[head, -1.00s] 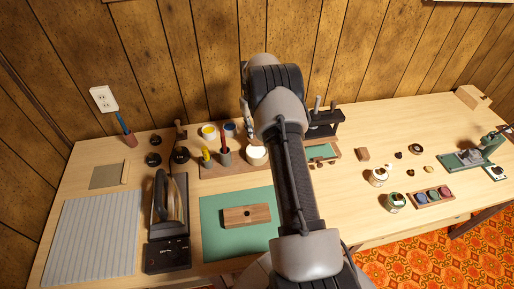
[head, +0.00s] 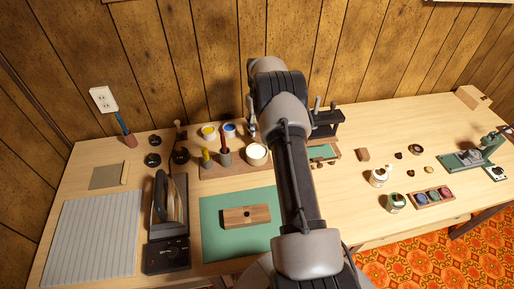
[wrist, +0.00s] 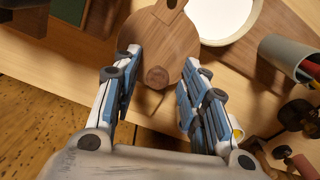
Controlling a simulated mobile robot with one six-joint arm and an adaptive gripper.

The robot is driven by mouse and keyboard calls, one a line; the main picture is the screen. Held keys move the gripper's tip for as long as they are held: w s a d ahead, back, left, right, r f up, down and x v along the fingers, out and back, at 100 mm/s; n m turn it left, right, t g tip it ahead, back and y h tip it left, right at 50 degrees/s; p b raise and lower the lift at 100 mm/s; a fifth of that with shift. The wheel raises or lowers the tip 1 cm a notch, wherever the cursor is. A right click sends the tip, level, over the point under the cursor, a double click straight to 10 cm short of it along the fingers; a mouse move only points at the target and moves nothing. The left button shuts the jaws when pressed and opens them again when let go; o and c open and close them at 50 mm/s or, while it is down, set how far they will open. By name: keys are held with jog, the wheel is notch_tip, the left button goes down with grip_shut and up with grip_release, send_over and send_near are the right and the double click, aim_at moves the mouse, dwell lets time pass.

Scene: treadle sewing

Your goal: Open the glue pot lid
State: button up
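The glue pot (head: 257,153) stands on a wooden board left of my arm in the head view. Its white round top shows, and it also appears at the top of the wrist view (wrist: 226,14). A round wooden disc with a knob (wrist: 157,77), which looks like the lid, lies beside the white circle. A wooden tab with a hole runs up from it. My gripper (wrist: 158,62) is open, with its fingers apart on either side of the disc and knob. I cannot tell whether they touch it. In the head view my arm hides most of it.
A grey cup with tools (wrist: 290,55) stands right of the pot in the wrist view. Paint pots (head: 209,131) and an upright yellow tool (head: 206,158) are near in the head view. An iron (head: 161,197) and a green mat (head: 212,215) are closer to me.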

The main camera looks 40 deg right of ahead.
jog(key=shift+r+p, duration=2.15)
jog(key=shift+r, duration=1.35)
jog(key=shift+a+r, duration=0.15)
jog(key=shift+r, duration=0.1)
jog(key=s+a+r+t, duration=0.1)
jog(key=s+a+r, duration=0.1)
jog(key=a+r, duration=0.65)
jog(key=s+a+r+t, duration=0.15)
jog(key=a+r, duration=0.35)
jog(key=r, duration=0.7)
jog(key=s+a+r+n, duration=0.2)
jog(key=s+a+r, duration=0.6)
jog(key=s+a, duration=0.35)
jog(key=s+a+f+t, duration=0.1)
jog(key=s+a, duration=0.2)
jog(key=s, duration=0.6)
jog(key=s+a+f+t, duration=0.1)
jog(key=s+a, duration=0.3)
jog(key=s, duration=0.6)
jog(key=shift+s+a+f, duration=0.2)
jog(key=shift+s+f, duration=0.1)
jog(key=shift+f, duration=0.3)
